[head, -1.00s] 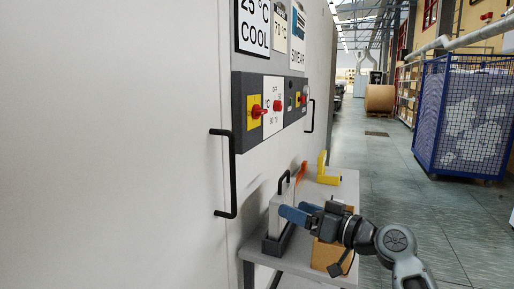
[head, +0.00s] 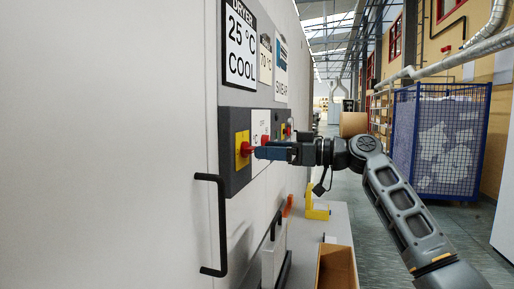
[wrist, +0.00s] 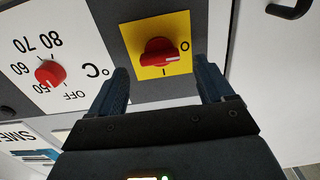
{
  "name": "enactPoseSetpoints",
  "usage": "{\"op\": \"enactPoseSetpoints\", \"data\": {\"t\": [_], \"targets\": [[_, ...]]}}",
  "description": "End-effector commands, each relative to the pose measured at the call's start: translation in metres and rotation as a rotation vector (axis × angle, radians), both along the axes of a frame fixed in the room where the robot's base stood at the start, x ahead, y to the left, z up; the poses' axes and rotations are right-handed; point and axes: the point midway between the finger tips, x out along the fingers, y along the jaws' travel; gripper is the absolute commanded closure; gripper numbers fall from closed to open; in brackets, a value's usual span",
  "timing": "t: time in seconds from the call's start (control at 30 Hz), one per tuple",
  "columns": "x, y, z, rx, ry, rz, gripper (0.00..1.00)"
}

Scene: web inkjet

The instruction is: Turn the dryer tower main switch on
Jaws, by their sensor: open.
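The main switch is a red rotary knob on a yellow plate. In the head view the switch (head: 243,149) is on the left of the dark panel on the dryer wall. In the wrist view the knob (wrist: 157,53) lies just ahead of the fingers, its handle roughly crosswise and its white mark toward the O. My gripper (head: 260,152) is level with the knob and close to it in the head view. In the wrist view my gripper (wrist: 161,68) is open, one finger to each side of the knob, with nothing between them; contact cannot be told.
A temperature dial (wrist: 50,73) with a red knob is beside the switch. A black door handle (head: 222,225) stands out below the panel. A table below holds an open brown box (head: 336,266) and a yellow bracket (head: 316,209). A blue mesh cage (head: 437,145) stands at right.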

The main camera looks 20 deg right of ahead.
Motion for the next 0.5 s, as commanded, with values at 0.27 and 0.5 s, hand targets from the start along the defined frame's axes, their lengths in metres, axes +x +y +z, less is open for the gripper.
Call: {"op": "enactPoseSetpoints", "data": {"t": [0.27,0.5], "targets": [[0.019,0.026,0.001,0.0,0.0,0.0,0.19],[0.021,0.029,0.0,0.001,-0.001,-0.002,0.19]]}}
